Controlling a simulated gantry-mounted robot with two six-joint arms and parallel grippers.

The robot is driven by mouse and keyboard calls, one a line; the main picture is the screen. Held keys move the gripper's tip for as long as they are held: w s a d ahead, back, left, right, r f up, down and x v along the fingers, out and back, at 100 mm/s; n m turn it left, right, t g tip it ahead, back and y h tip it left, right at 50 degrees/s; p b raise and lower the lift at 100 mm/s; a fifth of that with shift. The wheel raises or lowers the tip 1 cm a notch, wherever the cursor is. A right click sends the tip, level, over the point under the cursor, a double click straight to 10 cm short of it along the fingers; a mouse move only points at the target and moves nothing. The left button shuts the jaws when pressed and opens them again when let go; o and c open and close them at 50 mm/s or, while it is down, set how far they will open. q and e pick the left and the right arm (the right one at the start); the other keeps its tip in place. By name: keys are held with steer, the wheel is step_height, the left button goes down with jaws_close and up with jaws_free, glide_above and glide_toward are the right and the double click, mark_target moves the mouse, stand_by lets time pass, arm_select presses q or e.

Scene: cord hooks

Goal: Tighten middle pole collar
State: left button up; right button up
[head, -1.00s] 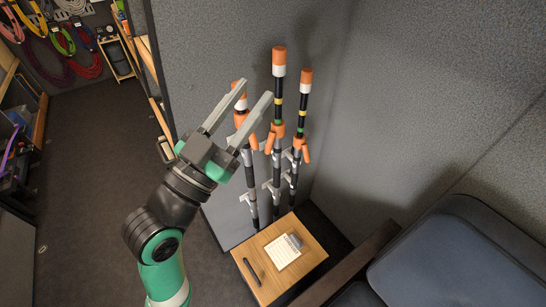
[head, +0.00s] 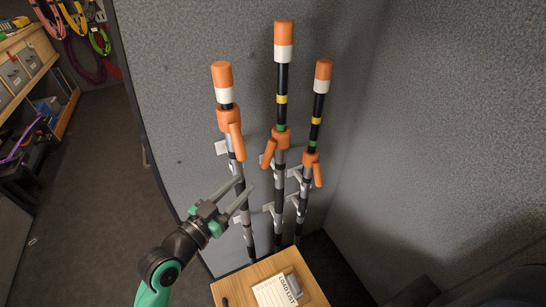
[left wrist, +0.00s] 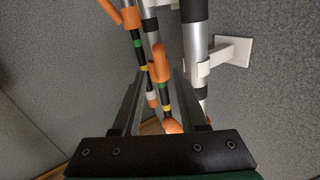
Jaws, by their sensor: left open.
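Three upright poles stand by the grey wall. The middle pole (head: 282,98) is tallest, with an orange and white top, black tube, yellow and green bands. Its orange collar (head: 281,138) has an orange lever (head: 268,154) angled out and down to the left. My left gripper (head: 246,184) is open and empty, lower than this collar and in front of the left pole's lower part. In the left wrist view, a near silver pole (left wrist: 196,45) is on the right; farther banded poles and an orange lever (left wrist: 160,63) show between the fingers; whose lever is unclear. My right gripper is out of view.
The left pole (head: 225,95) and right pole (head: 319,108) carry similar orange collars with levers. White wall brackets (head: 222,148) hold the poles. A wooden cabinet top (head: 238,284) with a clipboard (head: 275,291) is below.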

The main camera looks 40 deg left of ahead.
mark_target(264, 164)
arm_select(q)
steer(key=w, duration=0.7)
steer(key=w+a+b, duration=0.1)
steer(key=w, duration=0.3)
steer(key=shift+w+a+r, duration=0.1)
steer(key=shift+w, duration=0.1)
jaws_close()
stand_by(0.9)
